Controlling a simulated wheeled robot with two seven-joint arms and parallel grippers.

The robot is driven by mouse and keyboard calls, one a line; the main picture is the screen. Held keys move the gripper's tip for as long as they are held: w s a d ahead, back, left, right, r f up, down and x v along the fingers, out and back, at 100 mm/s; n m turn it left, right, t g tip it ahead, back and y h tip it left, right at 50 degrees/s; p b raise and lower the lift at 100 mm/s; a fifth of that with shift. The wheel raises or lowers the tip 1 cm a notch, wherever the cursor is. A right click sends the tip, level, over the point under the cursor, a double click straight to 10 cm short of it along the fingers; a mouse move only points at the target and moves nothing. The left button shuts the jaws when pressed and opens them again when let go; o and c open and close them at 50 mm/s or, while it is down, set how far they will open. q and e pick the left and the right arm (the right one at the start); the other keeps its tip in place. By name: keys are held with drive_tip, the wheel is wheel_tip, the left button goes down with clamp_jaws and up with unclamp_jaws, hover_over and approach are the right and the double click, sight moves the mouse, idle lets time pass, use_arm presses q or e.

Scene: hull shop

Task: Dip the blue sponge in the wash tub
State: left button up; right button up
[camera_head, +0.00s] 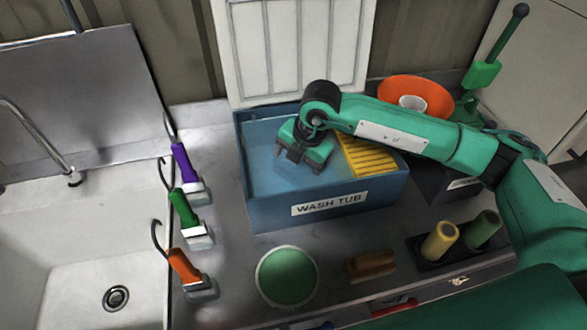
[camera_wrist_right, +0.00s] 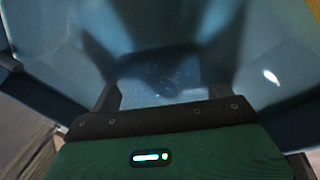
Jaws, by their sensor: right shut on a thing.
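The wash tub (camera_head: 262,213) is a blue, labelled bin on the steel counter with bluish water inside. A yellow ribbed rack (camera_head: 366,158) sits across its right end. My right gripper (camera_head: 293,158) reaches down into the left-middle part of the tub. In the right wrist view my right gripper (camera_wrist_right: 160,92) is shut on a dark bluish, speckled piece (camera_wrist_right: 165,72), which looks like the blue sponge. In the head view the gripper hides the sponge. I cannot tell how deep it sits in the water. My left gripper is out of view.
Purple (camera_head: 183,165), green (camera_head: 184,210) and orange (camera_head: 185,267) handled tools line the sink's (camera_head: 75,235) edge. In front of the tub are a green round dish (camera_head: 287,277), a brown block (camera_head: 370,265) and a holder with yellow and green cylinders (camera_head: 440,241). An orange bowl (camera_head: 430,88) stands behind.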

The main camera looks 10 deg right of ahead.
sight(295, 166)
drive_tip(key=a+p+v, duration=0.1)
drive_tip(key=p+v, duration=0.1)
drive_tip(key=v, duration=0.4)
drive_tip(key=w+a+p+v, duration=0.1)
drive_tip(key=p+v, duration=0.2)
drive_tip(key=v, duration=0.3)
drive_tip(key=shift+w+a+r, duration=0.25)
drive_tip(key=shift+r, duration=0.2)
idle(1.0)
drive_tip(key=shift+w+a+p+v, duration=0.15)
drive_tip(key=shift+p+v, duration=0.15)
drive_tip(key=shift+v, duration=0.3)
drive_tip(key=shift+a+p+v, duration=0.1)
drive_tip(key=shift+p+v, duration=0.2)
drive_tip(key=shift+v, duration=0.35)
drive_tip(key=shift+w+a+p+v, duration=0.15)
drive_tip(key=shift+p+v, duration=0.15)
drive_tip(key=shift+v, duration=0.3)
